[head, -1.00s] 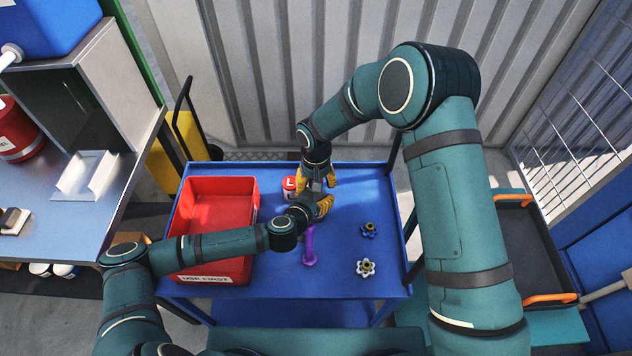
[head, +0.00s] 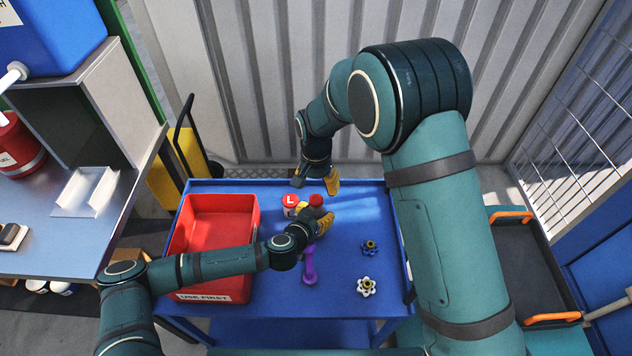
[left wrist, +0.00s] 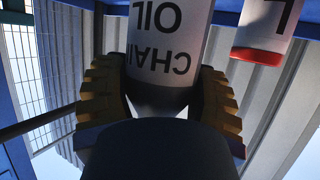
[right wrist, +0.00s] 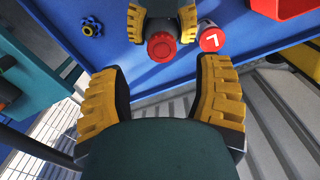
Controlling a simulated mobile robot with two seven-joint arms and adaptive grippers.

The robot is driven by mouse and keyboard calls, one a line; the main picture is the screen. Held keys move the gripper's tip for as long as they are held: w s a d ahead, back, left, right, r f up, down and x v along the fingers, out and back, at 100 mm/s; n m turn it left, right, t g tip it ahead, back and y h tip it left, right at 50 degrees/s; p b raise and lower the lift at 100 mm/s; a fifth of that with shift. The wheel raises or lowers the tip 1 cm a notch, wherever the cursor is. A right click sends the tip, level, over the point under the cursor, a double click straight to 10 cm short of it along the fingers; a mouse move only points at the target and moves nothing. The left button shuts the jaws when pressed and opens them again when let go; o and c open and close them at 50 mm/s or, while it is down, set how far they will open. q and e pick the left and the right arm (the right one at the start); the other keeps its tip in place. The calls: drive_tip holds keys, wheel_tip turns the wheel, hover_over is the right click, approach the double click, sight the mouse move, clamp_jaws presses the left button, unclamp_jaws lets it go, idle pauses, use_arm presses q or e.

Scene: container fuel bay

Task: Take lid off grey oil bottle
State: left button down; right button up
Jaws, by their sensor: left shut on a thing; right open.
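The grey oil bottle, labelled CHAIN OIL (left wrist: 160,45), is between the fingers of my left gripper (left wrist: 160,98). Its red lid (right wrist: 162,46) is on top and also shows in the head view (head: 316,200). My left gripper (head: 319,219) is shut around the bottle over the blue cart. My right gripper (head: 316,182) is open and empty, apart from the lid; in the right wrist view its spread fingers (right wrist: 160,95) have clear space between them. Whether the bottle rests on the cart is hidden.
A red-lidded bottle marked L (head: 290,203) stands close beside the oil bottle. The red USE FIRST bin (head: 250,225) is at the cart's left. A purple tool (head: 309,266), a blue knob (head: 368,248) and a white knob (head: 366,287) lie on the blue cart (head: 335,295).

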sight(316, 199)
drive_tip(key=shift+r+m, duration=0.25)
drive_tip(key=shift+m, duration=0.05)
drive_tip(key=shift+w+f, duration=0.1)
drive_tip(key=shift+f, duration=3.8)
clamp_jaws()
drive_tip(key=n, duration=0.6)
